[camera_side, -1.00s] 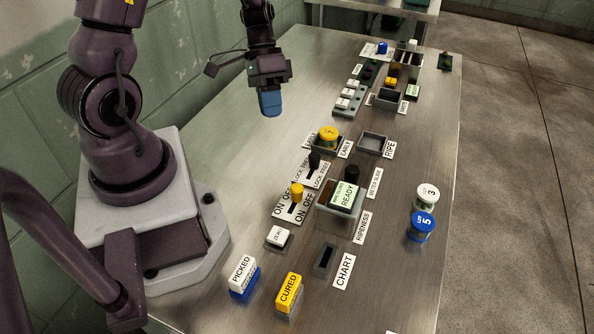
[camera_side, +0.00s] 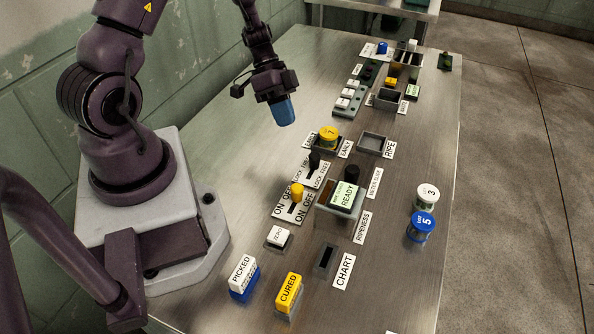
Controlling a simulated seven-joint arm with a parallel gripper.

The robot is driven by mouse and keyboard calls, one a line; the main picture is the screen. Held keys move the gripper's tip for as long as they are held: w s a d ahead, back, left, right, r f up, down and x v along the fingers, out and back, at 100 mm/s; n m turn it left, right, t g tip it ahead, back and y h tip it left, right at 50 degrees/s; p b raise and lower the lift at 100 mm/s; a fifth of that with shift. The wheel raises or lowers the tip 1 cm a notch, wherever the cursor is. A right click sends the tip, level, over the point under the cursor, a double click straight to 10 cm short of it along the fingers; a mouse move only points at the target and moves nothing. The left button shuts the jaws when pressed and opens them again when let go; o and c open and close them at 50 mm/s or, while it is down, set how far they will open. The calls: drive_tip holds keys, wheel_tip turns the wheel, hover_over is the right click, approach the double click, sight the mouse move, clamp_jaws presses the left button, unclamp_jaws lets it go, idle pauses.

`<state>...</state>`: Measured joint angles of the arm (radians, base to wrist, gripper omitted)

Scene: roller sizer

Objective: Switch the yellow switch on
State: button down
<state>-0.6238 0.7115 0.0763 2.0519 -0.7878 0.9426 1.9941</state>
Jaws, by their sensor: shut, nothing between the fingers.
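The yellow switch (camera_side: 297,192) is a small yellow knob on a white plate (camera_side: 290,211) with ON and OFF printed on it. The knob stands near the far end of the plate. Which label it points to I cannot tell for certain. My gripper (camera_side: 284,114) hangs above the table, beyond the switch and slightly left of it in the picture. Its blue fingertips are shut and empty, well apart from the switch.
A black-knobbed LOCK FREE switch (camera_side: 314,162) stands just beyond the yellow one. A READY box (camera_side: 343,195) is close on its right. The table's left side is clear.

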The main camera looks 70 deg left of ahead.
sight(291, 187)
drive_tip(key=x, duration=0.9)
drive_tip(key=shift+d+f, duration=0.25)
drive_tip(key=shift+f, duration=0.05)
drive_tip(key=shift+s+d, duration=0.25)
drive_tip(key=shift+d, duration=0.3)
drive_tip(key=shift+s+d, duration=0.3)
drive_tip(key=shift+d, duration=0.25)
drive_tip(key=shift+s+d, duration=0.4)
drive_tip(key=shift+d, duration=0.3)
drive_tip(key=shift+s+d, duration=1.3)
drive_tip(key=shift+s, duration=0.05)
